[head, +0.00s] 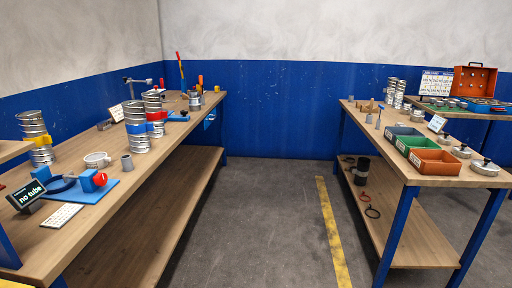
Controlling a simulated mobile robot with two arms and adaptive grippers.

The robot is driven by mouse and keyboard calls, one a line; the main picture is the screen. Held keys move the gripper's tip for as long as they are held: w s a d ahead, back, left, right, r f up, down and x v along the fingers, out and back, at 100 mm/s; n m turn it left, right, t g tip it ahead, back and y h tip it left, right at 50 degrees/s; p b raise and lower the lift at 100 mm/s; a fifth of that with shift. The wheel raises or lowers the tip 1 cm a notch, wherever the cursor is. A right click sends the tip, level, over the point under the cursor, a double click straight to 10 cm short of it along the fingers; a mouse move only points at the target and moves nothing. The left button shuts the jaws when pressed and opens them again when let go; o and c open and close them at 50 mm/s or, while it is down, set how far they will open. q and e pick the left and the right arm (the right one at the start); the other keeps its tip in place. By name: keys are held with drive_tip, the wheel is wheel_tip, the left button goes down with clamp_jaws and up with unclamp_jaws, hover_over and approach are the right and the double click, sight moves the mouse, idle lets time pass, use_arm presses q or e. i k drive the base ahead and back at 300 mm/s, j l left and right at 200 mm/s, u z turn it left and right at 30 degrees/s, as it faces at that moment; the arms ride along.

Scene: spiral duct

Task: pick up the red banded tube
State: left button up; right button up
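The red banded tube (154,103) is a ribbed silver spiral duct with a red band around its middle. It stands upright on the left workbench (120,185). A blue banded tube (136,138) stands in front of it and overlaps its left side in the picture. A yellow banded tube (38,130) stands further left on the same bench. Neither of my grippers shows in the head view.
A blue fixture (90,185), a "no tube" display (28,195) and a grey cup (127,161) are on the left bench. The right bench holds blue, green and orange bins (434,162). The floor aisle (270,220) between the benches is clear.

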sight(155, 114)
drive_tip(key=i, duration=0.7)
drive_tip(key=i+l+u, duration=0.1)
drive_tip(key=i, duration=0.6)
drive_tip(key=i+l, duration=0.15)
drive_tip(key=i, duration=0.6)
